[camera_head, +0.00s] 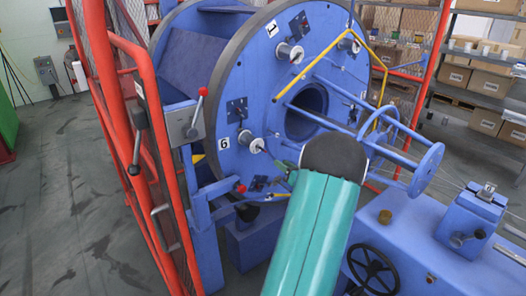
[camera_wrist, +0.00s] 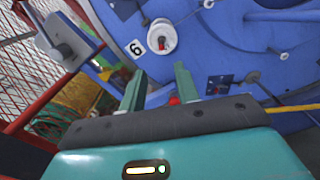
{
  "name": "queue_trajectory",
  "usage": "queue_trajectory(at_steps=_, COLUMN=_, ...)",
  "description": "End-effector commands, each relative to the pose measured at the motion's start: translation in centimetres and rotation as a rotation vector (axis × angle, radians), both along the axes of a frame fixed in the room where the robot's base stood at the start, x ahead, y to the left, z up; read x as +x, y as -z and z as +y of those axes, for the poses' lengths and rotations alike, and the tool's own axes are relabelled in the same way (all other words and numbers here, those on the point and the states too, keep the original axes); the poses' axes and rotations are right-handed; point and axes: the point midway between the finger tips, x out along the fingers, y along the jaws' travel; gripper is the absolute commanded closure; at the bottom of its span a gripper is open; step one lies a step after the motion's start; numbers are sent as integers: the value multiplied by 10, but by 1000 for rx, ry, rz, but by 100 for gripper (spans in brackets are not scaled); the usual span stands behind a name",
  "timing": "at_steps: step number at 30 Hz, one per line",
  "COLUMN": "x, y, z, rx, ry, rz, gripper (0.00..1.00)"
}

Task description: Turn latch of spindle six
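The blue disc (camera_head: 215,75) of the strander carries spindle six (camera_head: 257,145), a white capped spindle beside the "6" label (camera_head: 223,143). In the wrist view spindle six (camera_wrist: 161,38) is beyond my fingertips, up and slightly left, beside the "6" label (camera_wrist: 137,48). My gripper (camera_wrist: 160,78) is open, its two green fingers apart, with nothing held between them. A red knob (camera_wrist: 174,100) shows behind the gap, close to the right finger. Which part is the latch of spindle six I cannot tell. My arm hides most of the gripper in the head view.
A red mesh guard (camera_head: 165,180) stands left of the disc, with a grey box and red-knobbed lever (camera_head: 185,124). A yellow bent bar (camera_head: 325,52) crosses the disc front. A blue bench with a black handwheel (camera_head: 373,268) is at lower right. Floor at left is clear.

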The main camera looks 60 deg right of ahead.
Motion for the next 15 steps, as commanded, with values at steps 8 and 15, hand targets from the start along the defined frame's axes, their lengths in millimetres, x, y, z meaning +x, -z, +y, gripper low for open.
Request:
queue_trajectory(at_steps=8, x=46, y=1, z=-24, rx=0, ry=0, rz=-1, gripper=68)
queue_trajectory(at_steps=15, x=87, y=0, z=-44, rx=0, ry=0, rz=-1, gripper=68)
